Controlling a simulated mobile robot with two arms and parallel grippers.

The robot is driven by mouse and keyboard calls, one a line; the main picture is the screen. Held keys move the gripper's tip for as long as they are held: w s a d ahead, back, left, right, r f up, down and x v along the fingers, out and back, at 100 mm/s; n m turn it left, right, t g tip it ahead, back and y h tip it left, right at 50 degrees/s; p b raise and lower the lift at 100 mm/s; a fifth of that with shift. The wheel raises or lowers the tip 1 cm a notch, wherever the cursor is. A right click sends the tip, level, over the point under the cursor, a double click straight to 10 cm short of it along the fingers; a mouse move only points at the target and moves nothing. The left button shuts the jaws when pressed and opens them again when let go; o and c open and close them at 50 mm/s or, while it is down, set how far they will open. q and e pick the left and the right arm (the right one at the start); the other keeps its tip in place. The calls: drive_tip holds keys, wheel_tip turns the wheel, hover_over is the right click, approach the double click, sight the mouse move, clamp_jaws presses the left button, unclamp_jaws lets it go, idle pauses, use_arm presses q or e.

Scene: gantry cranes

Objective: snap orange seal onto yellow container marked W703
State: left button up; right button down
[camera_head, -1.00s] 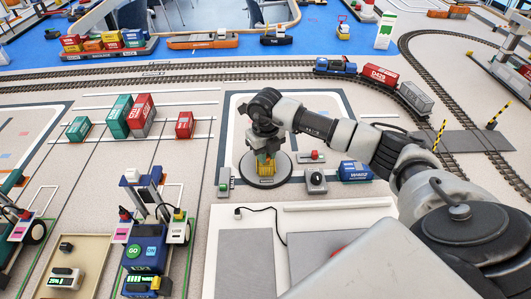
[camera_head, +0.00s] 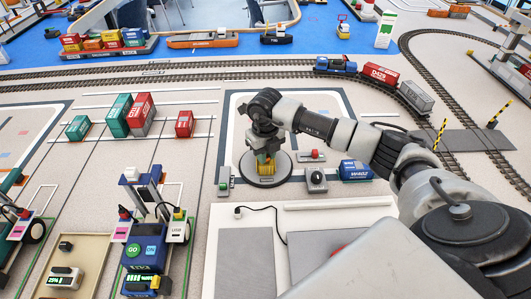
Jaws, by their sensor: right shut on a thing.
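The yellow container (camera_head: 267,170) stands on a dark round plate (camera_head: 282,176) near the middle of the head view. My right gripper (camera_head: 265,158) reaches down onto it from above, its fingers at the container's top. It is shut on a small orange piece, which looks like the orange seal (camera_head: 261,157), mostly hidden by the fingers. I cannot tell whether the seal touches the container or is seated on it. The container's marking is too small to read. My left gripper is not in view.
A red-button box (camera_head: 312,155), a grey box with a dark dome (camera_head: 316,180) and a blue container (camera_head: 354,170) stand right of the plate. A small grey-green box (camera_head: 224,181) is on its left. Rail tracks (camera_head: 220,76) run behind.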

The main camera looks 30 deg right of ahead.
drive_tip(key=shift+f, duration=0.15)
drive_tip(key=shift+c, duration=2.4)
unclamp_jaws()
drive_tip(key=shift+r+p, duration=2.35)
drive_tip(key=shift+r, duration=1.15)
